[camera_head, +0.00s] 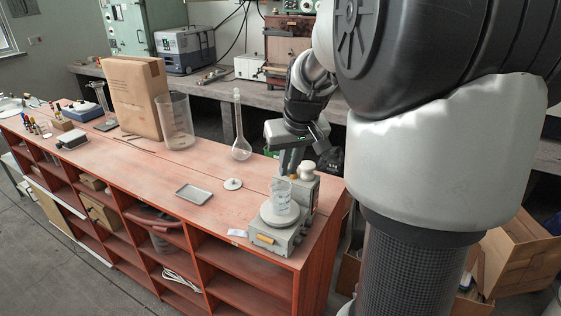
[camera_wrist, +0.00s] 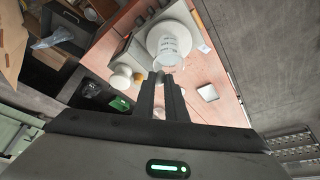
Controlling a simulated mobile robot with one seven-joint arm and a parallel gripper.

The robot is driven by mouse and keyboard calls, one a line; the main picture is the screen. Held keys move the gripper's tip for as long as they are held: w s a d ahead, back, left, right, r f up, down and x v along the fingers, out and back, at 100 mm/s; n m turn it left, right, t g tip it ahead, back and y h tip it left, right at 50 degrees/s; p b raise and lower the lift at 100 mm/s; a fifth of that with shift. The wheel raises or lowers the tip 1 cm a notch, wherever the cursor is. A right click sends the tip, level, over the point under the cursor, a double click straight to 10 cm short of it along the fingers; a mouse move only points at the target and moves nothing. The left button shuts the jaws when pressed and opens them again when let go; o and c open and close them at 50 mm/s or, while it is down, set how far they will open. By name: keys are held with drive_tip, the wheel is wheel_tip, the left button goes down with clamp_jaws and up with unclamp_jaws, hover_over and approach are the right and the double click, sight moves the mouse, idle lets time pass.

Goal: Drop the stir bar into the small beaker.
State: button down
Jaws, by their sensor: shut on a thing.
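The small clear beaker (camera_head: 280,190) stands upright on the round white top of a grey stirrer (camera_head: 267,236) near the right end of the bench. In the wrist view the beaker (camera_wrist: 169,50) is just beyond my fingertips, over the white plate (camera_wrist: 158,32). My gripper (camera_wrist: 165,74) points at the beaker, its two dark fingers nearly together. In the head view my gripper (camera_head: 290,168) hangs above and just behind the beaker. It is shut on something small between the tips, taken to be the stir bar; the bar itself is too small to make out.
A white-capped item (camera_head: 306,171) stands close beside the stirrer. A white disc (camera_head: 232,184), a grey tray (camera_head: 194,193), a tall flask (camera_head: 241,148) and a large beaker (camera_head: 176,122) stand to the left. A cardboard box (camera_head: 132,95) is farther left. Bench around the tray is clear.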

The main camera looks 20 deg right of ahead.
sight(289, 174)
wheel_tip(289, 174, down, 4)
drive_tip(key=shift+r+b, duration=0.2)
drive_tip(key=shift+b, duration=0.8)
drive_tip(key=c, duration=1.7)
unclamp_jaws()
drive_tip(key=shift+r, duration=0.1)
drive_tip(key=p+v, duration=1)
drive_tip(key=v, duration=0.7)
drive_tip(key=shift+s+r, duration=0.1)
drive_tip(key=shift+r, duration=0.15)
drive_tip(key=shift+d, duration=0.1)
